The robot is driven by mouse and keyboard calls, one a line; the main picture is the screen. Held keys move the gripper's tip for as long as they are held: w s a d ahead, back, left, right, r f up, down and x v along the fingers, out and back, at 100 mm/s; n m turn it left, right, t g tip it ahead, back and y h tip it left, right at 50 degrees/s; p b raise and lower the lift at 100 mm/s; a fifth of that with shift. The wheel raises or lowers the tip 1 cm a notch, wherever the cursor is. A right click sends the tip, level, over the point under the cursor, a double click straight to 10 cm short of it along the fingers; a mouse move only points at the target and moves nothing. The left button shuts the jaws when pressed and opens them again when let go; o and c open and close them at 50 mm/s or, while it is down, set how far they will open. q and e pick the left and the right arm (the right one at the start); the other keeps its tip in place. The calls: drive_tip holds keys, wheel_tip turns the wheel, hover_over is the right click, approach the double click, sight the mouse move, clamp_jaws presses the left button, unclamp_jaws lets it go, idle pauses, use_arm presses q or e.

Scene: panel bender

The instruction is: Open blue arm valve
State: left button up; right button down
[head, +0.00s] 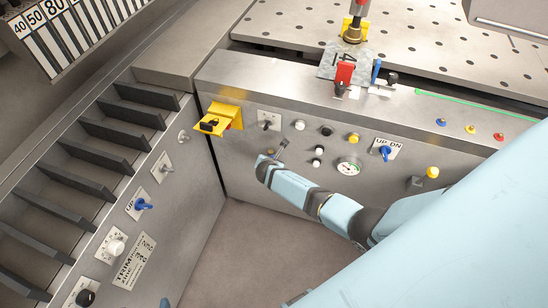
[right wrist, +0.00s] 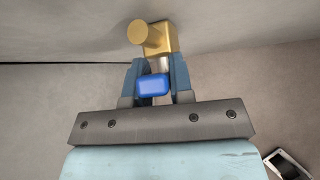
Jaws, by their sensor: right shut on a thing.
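In the right wrist view, the valve has a brass body (right wrist: 165,38) with a round stub, a pale stem below it and a blue handle (right wrist: 153,86). My right gripper (right wrist: 156,82) is shut on the blue handle, with one finger on each side of it. In the head view, my right gripper (head: 282,150) is at the front face of the grey machine panel, left of the round gauge.
A yellow bracket (head: 222,118) sticks out left of my right gripper. The gauge (head: 348,166), several knobs and a blue UP DN switch (head: 385,152) sit to the right. A side panel (head: 150,195) with switches stands at the left. The floor (head: 255,245) below is clear.

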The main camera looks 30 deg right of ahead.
drive_tip(key=shift+w+a+r+g+h, duration=0.15)
drive_tip(key=shift+w+r+g+h, duration=0.15)
drive_tip(key=shift+w+g, duration=0.1)
use_arm(q)
drive_tip(key=shift+d+r+p, duration=0.1)
drive_tip(key=shift+r+p, duration=0.3)
drive_tip(key=shift+r, duration=0.4)
use_arm(e)
drive_tip(key=shift+w+a+f+n+g+h, duration=0.2)
drive_tip(key=shift+n+g+h, duration=0.1)
drive_tip(key=shift+n+g, duration=0.15)
use_arm(q)
drive_tip(key=shift+f, duration=0.1)
use_arm(e)
drive_tip(key=c, duration=1)
unclamp_jaws()
use_arm(q)
drive_tip(key=shift+w, duration=0.1)
use_arm(e)
drive_tip(key=shift+a, duration=0.1)
